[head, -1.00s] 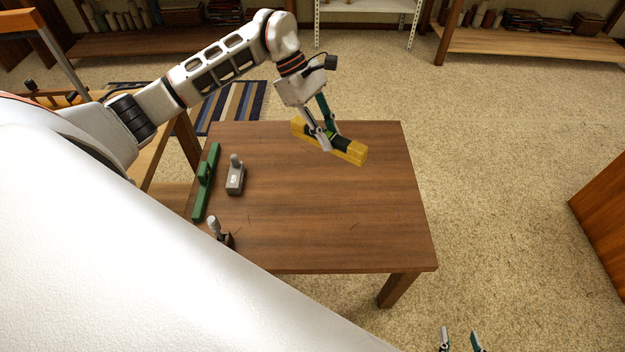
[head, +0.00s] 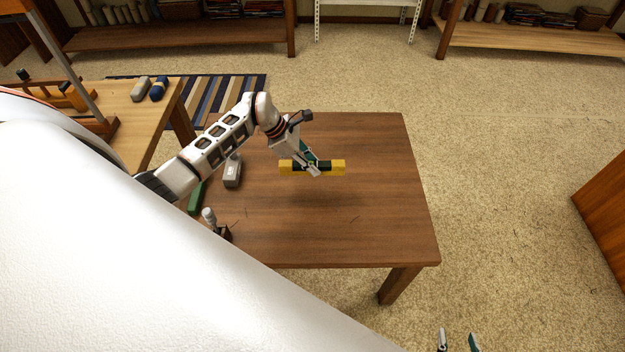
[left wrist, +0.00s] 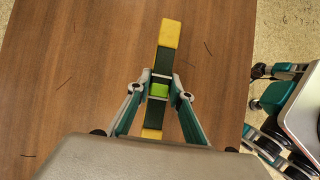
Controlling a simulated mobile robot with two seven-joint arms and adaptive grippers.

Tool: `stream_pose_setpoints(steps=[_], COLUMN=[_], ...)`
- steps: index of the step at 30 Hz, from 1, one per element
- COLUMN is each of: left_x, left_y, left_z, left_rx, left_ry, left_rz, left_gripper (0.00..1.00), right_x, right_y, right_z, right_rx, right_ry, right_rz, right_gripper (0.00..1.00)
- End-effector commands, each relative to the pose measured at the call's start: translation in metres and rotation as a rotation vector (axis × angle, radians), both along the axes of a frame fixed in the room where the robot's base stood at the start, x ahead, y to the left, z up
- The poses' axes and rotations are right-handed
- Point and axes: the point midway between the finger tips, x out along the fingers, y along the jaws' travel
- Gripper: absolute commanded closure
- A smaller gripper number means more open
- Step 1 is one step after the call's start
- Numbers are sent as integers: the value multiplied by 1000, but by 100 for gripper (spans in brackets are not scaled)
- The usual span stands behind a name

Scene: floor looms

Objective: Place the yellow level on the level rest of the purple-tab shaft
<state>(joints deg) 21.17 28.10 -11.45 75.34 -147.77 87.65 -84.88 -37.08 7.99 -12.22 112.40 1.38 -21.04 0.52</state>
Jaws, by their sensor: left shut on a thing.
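The yellow level (head: 335,167) has yellow ends and a dark middle with a green vial. My left gripper (head: 313,171) is shut on its middle and holds it above the brown table, apart from the top. In the left wrist view the level (left wrist: 169,35) runs up and down the picture between the fingertips of my left gripper (left wrist: 159,90). My right gripper (head: 458,343) is at the bottom edge of the head view, its two fingertips apart and nothing between them. I cannot make out a purple-tab shaft in these frames.
The brown table (head: 370,225) is bare on its right side. A grey plane-like tool (head: 232,175), a green tool (head: 196,198) and a small knobbed tool (head: 212,222) are at its left. A lighter bench (head: 125,110) with wooden parts stands behind left.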

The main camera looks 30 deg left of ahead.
Motion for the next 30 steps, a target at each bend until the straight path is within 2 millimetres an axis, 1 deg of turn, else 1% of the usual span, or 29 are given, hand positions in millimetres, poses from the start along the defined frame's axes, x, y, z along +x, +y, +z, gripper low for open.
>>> stream_pose_setpoints(steps=[1, 3, 6, 11, 15, 18, 21, 26, 30], left_x=[0, 0, 1, 1, 1, 1, 1, 1, 1], left_y=[-2, -2, -1, 0, -1, -1, -1, 0, 0], left_z=[-13, -25, -36, -46, -67, -77, -80, -79, -82], left_rx=[-6, -5, -3, -2, -4, -3, -1, 0, 0], left_ry=[3, 2, -1, -1, 0, -1, -3, -3, -3], left_rz=[3, 2, 2, 1, 1, 1, -1, -2, -2], left_gripper=[100, 100, 100, 100, 100, 100, 100, 100, 100], right_x=[-1, -2, -3, -4, -5, -5, -4, -3, -4], right_y=[0, -1, -1, -1, -1, -1, -1, -1, -1], right_z=[-4, -7, -10, -12, -16, -17, -16, -14, -17], right_rx=[-1, -2, -2, -2, -2, -2, -2, -2, -3], right_ry=[4, 7, 11, 12, 13, 13, 11, 8, 10], right_rz=[0, 0, 0, 0, 0, 0, 0, 0, 0], right_gripper=[60, 60, 60, 60, 60, 60, 60, 60, 60])
